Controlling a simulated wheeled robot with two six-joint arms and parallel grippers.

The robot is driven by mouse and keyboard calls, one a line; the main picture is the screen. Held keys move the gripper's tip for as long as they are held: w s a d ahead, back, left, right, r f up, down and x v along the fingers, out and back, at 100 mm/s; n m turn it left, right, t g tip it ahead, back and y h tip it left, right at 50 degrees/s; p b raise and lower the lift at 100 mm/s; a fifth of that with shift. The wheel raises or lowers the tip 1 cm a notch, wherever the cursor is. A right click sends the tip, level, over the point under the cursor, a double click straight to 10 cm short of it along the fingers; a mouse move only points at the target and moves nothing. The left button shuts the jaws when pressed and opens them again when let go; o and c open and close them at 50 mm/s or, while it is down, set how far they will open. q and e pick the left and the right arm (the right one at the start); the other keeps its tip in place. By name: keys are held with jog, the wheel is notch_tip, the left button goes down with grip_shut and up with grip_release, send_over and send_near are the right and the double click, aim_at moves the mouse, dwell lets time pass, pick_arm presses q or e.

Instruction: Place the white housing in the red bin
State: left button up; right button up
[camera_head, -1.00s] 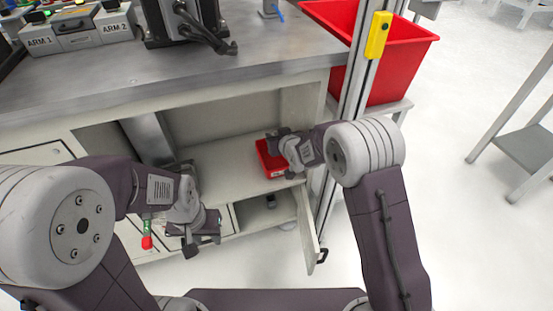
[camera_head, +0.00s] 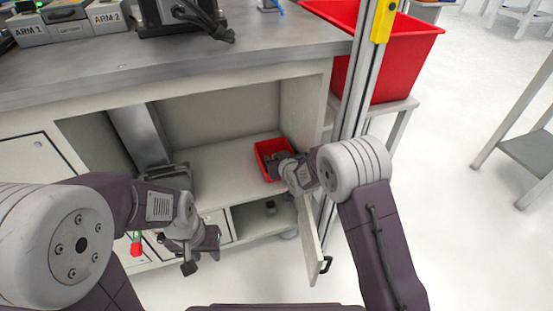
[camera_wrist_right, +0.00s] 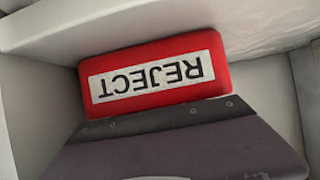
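I cannot make out a white housing in either view. A small red bin (camera_head: 263,150) sits on the shelf inside the open cabinet. In the right wrist view its red front (camera_wrist_right: 215,45) shows close, with an upside-down REJECT label. My right gripper (camera_head: 279,162) is at the bin's right side in the head view and hides part of it. Its fingers are too small and covered to read. My left gripper (camera_head: 201,254) hangs in front of the cabinet, left of the bin, with its fingers spread and nothing visible between them.
A larger red bin (camera_head: 405,60) stands on a stand right of the bench. The cabinet door (camera_head: 310,238) hangs open beside my right arm. A metal post (camera_head: 360,85) rises at the bench corner. The worktop (camera_head: 270,50) lies above the shelf.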

jog(key=shift+o, duration=0.2)
jog(key=shift+r, duration=0.1)
jog(key=shift+s+r+p, duration=0.1)
jog(key=shift+r+p, duration=0.2)
jog(key=p+v, duration=0.6)
jog(key=v, duration=0.5)
jog(key=shift+s+d, duration=0.1)
jog(key=shift+s, duration=0.25)
